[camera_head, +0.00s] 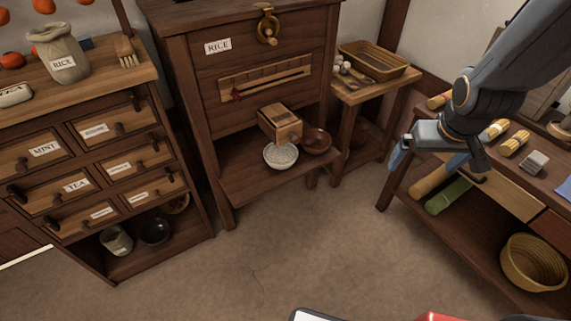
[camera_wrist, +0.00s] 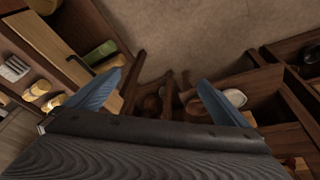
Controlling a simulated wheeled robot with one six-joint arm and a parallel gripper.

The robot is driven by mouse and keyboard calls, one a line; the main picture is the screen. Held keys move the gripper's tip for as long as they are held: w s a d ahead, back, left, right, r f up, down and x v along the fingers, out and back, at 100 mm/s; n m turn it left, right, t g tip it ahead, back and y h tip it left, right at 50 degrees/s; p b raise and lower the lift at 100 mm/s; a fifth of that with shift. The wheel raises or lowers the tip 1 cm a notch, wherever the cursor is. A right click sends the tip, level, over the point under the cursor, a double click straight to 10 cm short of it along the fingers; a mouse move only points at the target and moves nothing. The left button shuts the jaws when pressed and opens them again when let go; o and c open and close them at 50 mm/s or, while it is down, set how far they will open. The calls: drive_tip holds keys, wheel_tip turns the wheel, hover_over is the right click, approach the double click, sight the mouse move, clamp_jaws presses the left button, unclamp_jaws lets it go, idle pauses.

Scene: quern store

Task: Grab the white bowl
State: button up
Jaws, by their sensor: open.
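The white bowl (camera_head: 281,156) sits on the low shelf of the dark wooden rice cabinet, below its wooden spout. It looks speckled or filled with something pale. A brown bowl (camera_head: 316,141) stands just to its right. In the wrist view the white bowl (camera_wrist: 235,98) shows beyond the right finger, partly hidden. My gripper (camera_head: 425,158) is open and empty in the head view, well to the right of the white bowl, in front of the right-hand table. Its two blue fingers (camera_wrist: 150,97) spread apart in the wrist view with nothing between them.
The wooden spout box (camera_head: 281,124) overhangs the white bowl closely. A small side table (camera_head: 377,95) with a tray stands right of the cabinet. A drawer unit (camera_head: 90,150) stands left. The floor between is clear.

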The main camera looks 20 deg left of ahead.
drive_tip(key=w+a+f+n+t+y+b, duration=0.25)
drive_tip(key=w+a+f+b, duration=0.5)
drive_tip(key=w+f, duration=0.45)
drive_tip(key=n+t+y+b, duration=0.2)
drive_tip(key=n+y+b, duration=0.5)
drive_tip(key=y+b, duration=0.55)
approach(284, 161)
drive_tip(key=shift+s+a+r+h+b, duration=0.1)
drive_tip(key=shift+a+r+h+b, duration=0.1)
drive_tip(key=shift+r+h+b, duration=0.3)
drive_tip(key=shift+s+a+r+h+b, duration=0.1)
drive_tip(key=shift+a+r+h+b, duration=0.15)
drive_tip(key=shift+r, duration=0.45)
drive_tip(key=shift+s+a+f, duration=0.15)
drive_tip(key=shift+s+a, duration=0.05)
drive_tip(key=shift+a, duration=0.05)
drive_tip(key=shift+a+g+y+b, duration=0.25)
drive_tip(key=shift+b, duration=0.05)
drive_tip(key=shift+x, duration=0.85)
drive_tip(key=b+x, duration=0.2)
drive_tip(key=x, duration=0.3)
drive_tip(key=shift+w+a+b, duration=0.25)
drive_tip(key=shift+w+b, duration=0.1)
drive_tip(key=shift+b, duration=0.05)
drive_tip(key=c, duration=1)
